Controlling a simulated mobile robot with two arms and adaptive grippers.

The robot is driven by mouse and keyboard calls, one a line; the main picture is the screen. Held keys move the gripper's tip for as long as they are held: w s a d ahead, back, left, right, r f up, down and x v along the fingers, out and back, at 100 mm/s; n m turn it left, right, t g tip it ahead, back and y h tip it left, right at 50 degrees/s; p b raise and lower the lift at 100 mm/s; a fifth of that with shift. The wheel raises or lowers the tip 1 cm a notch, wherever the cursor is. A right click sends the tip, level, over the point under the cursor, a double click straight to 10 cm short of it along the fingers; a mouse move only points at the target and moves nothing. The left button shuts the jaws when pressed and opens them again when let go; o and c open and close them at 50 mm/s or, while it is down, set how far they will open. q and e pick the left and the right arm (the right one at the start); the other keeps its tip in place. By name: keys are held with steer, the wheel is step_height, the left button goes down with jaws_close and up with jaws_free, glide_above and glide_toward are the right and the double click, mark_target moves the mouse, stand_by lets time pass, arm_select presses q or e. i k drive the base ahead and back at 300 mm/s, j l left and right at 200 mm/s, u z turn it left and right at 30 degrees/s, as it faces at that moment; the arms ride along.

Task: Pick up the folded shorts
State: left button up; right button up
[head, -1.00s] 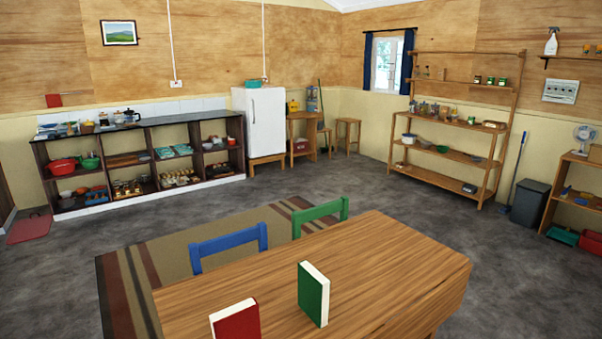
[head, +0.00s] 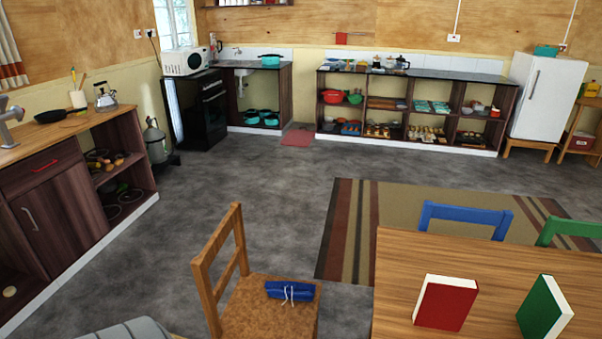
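The folded shorts (head: 290,291) look like a small blue bundle with white drawstrings. They lie on the seat of a wooden chair (head: 258,312) in the lower middle of the head view. The chair's backrest is on the left side of the seat, and nothing covers the shorts. Neither of my grippers is in view.
A wooden table (head: 400,275) with a red book (head: 445,303) and a green book (head: 545,308) stands right of the chair. A counter (head: 60,205) runs along the left. Open grey floor (head: 240,175) lies between. A striped rug (head: 400,205) lies behind the table.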

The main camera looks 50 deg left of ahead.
mark_target(288, 290)
steer(key=u, duration=1.6)
